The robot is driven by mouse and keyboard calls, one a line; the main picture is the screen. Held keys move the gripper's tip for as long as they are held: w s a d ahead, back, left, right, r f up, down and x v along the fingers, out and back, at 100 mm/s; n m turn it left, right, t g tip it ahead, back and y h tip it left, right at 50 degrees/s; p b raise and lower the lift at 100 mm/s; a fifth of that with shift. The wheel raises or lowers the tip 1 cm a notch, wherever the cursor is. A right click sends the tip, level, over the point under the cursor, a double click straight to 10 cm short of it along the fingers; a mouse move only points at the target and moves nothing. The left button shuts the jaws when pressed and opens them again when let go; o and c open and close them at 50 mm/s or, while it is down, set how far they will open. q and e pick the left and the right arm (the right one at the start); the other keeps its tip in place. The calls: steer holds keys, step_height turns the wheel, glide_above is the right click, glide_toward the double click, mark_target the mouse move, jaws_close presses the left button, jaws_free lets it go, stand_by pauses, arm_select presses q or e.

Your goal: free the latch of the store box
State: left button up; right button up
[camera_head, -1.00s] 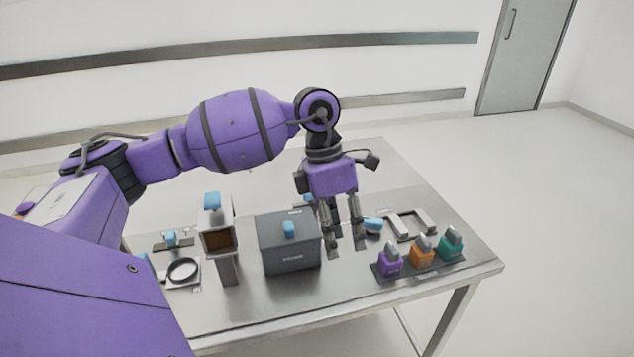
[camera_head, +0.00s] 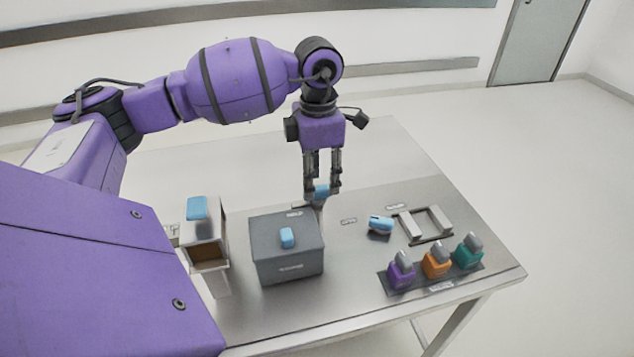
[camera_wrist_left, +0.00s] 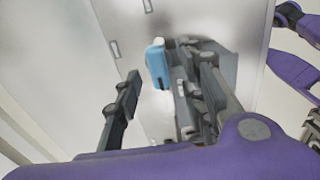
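The dark grey store box (camera_head: 287,258) stands closed on the steel table, with a light blue piece (camera_head: 287,238) on its lid. Another blue piece (camera_head: 319,192), maybe the latch handle, shows just behind the box's far right corner. My left gripper (camera_head: 322,188) points down there, with its fingers apart on either side of this piece. In the left wrist view the blue piece (camera_wrist_left: 157,64) lies between the fingers, beyond the left finger and close to the right one. I cannot tell whether a finger touches it.
A grey stand (camera_head: 205,240) with a blue top is left of the box. To the right are a blue-and-grey piece (camera_head: 380,224), a grey frame (camera_head: 425,224) and a rack (camera_head: 432,284) with purple, orange and teal items. The table's back is clear.

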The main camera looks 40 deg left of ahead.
arm_select(q)
step_height(320, 180, down, 2)
steer(key=shift+w+a+f, duration=0.1)
steer(key=shift+w, duration=0.05)
steer(key=shift+f, duration=0.2)
arm_select(e)
steer(key=shift+w+a+r, duration=0.15)
steer(key=shift+w+a, duration=0.2)
steer(key=shift+a, duration=0.35)
arm_select(q)
jaws_close()
arm_select(e)
steer(key=shift+d, duration=0.25)
